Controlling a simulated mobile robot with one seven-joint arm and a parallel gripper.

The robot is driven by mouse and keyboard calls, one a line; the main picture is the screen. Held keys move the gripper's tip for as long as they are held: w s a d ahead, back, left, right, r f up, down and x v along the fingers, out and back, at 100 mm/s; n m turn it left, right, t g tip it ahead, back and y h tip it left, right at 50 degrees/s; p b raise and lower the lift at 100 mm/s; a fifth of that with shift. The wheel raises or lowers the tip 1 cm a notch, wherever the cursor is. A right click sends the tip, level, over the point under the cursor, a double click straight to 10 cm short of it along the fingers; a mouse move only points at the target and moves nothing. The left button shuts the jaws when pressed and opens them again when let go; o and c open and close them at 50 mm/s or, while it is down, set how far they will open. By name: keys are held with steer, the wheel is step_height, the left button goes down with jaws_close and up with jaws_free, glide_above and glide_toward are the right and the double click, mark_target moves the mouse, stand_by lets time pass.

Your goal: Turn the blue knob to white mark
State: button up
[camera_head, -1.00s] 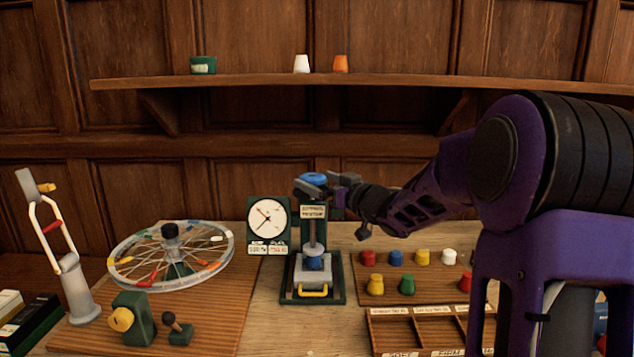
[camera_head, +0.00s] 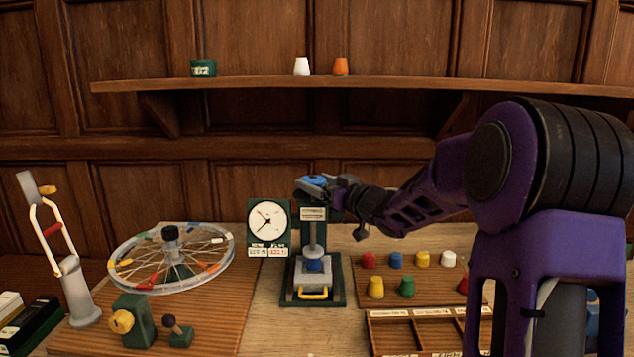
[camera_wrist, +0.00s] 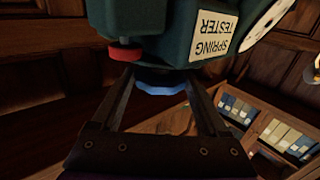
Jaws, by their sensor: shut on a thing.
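The blue knob (camera_head: 314,180) is on top of the green spring tester (camera_head: 336,289), in the middle of the bench. My gripper (camera_head: 309,187) reaches in from the right and is shut on the knob. In the wrist view the knob (camera_wrist: 165,88) shows as a blue rim between my two fingers (camera_wrist: 165,92), under the tester's upside-down label (camera_wrist: 214,32). The fingers hide part of the knob. I cannot make out a white mark near it. A white dial (camera_head: 268,220) with a needle stands left of the tester.
A spoked wheel (camera_head: 124,275) and a green block with a yellow knob (camera_head: 133,318) stand to the left. Several coloured caps (camera_head: 376,287) and a wooden tray (camera_head: 413,313) lie to the right. A red knob (camera_wrist: 125,52) sticks out of the tester near one finger.

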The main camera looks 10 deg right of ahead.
steer(key=shift+d+r+n+g+y+p, duration=0.1)
steer(key=shift+r+n+g+y+p, duration=0.2)
steer(key=shift+y+p, duration=0.55)
steer(key=shift+f+n+p, duration=0.3)
steer(key=shift+n+p, duration=0.1)
steer(key=shift+p, duration=0.2)
steer(key=o, duration=1.2)
steer(key=shift+o, duration=0.2)
steer(key=v, duration=1.7)
steer(key=shift+d+r, duration=0.2)
